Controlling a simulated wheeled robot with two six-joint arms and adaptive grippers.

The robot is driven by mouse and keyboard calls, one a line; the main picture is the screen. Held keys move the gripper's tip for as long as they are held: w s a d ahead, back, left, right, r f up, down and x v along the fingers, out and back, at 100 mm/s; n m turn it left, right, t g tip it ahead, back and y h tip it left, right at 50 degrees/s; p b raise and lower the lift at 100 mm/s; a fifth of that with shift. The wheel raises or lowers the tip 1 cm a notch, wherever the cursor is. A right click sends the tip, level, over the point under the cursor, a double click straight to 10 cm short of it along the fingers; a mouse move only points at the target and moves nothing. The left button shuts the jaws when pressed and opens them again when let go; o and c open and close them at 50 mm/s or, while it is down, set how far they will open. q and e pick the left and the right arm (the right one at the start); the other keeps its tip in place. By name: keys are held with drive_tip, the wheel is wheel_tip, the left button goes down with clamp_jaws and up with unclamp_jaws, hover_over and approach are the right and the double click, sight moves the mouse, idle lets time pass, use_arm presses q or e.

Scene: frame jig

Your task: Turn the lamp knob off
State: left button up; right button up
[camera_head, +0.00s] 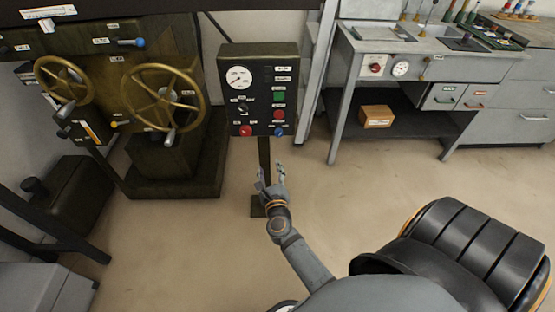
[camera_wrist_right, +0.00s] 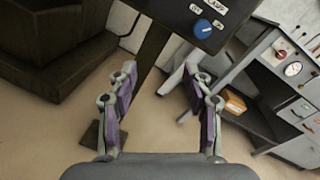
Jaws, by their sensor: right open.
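The lamp knob (camera_head: 279,132) is a small round blue knob at the lower right of a dark control panel (camera_head: 232,104) on a post. It also shows in the right wrist view (camera_wrist_right: 202,28), below a label that seems to read LAMP. A white mark shows on its face. My right gripper (camera_head: 271,172) is open and empty, below the panel and in front of its post. In the right wrist view the two fingers (camera_wrist_right: 158,78) stand wide apart, with the knob beyond them and not touched. My left gripper is not in view.
The panel also carries a gauge (camera_head: 239,78), a green button (camera_head: 279,96) and red buttons. Brass handwheels (camera_head: 163,97) stand to the left. A grey bench (camera_head: 430,68) with a cardboard box (camera_head: 376,116) below is at right. The floor around the post is clear.

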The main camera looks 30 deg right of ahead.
sight(278, 135)
drive_tip(key=d+r+m+h+b, duration=0.25)
drive_tip(key=r+m, duration=0.25)
drive_tip(key=m, duration=0.4)
drive_tip(key=shift+g, duration=0.4)
drive_tip(key=x, duration=0.6)
drive_tip(key=d+x, duration=0.1)
drive_tip(key=x, duration=0.2)
drive_tip(key=shift+s+f+p, duration=0.2)
drive_tip(key=shift+s+p, duration=0.05)
drive_tip(key=shift+p, duration=0.05)
drive_tip(key=shift+w+d, duration=0.25)
drive_tip(key=shift+w, duration=0.2)
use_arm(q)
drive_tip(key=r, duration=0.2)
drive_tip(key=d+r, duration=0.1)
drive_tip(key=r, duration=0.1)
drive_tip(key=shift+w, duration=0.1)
use_arm(e)
drive_tip(key=shift+c, duration=0.3)
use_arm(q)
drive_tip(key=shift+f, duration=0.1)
use_arm(e)
clamp_jaws()
